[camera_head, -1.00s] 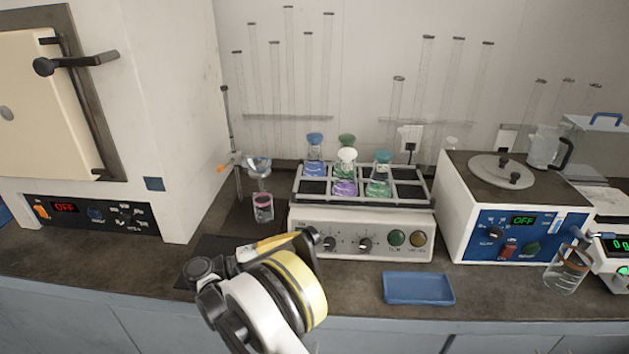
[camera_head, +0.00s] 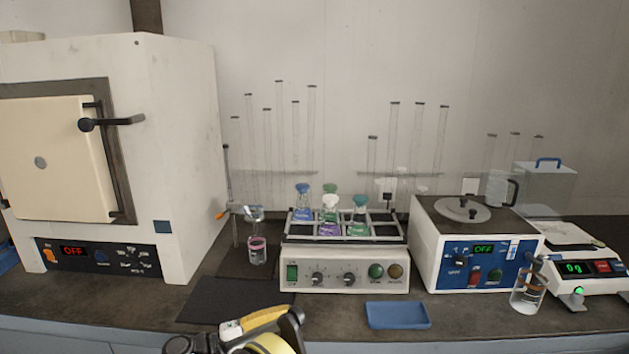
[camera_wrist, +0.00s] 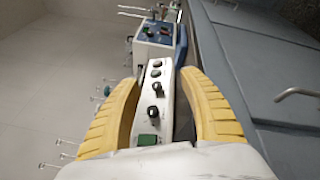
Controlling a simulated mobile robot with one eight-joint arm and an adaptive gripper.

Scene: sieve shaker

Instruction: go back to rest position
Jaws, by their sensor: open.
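In the wrist view my gripper (camera_wrist: 160,80) is open, its two yellow fingers spread wide with nothing between them. The white shaker (camera_wrist: 160,85) with its knobs and green switch shows beyond the fingers, turned sideways. In the head view part of my arm, with yellow and black parts, shows at the bottom edge, mostly cut off. It is in front of the shaker (camera_head: 345,270), apart from it. The shaker's rack holds several flasks with blue, green and white stoppers.
A furnace (camera_head: 175,180) with its door shut stands left. A blue tray (camera_head: 398,315) lies at the bench front. A water bath (camera_head: 480,250), a glass beaker (camera_head: 528,291) and a balance (camera_head: 580,268) stand right. A dark mat (camera_head: 235,300) lies bare left of the shaker.

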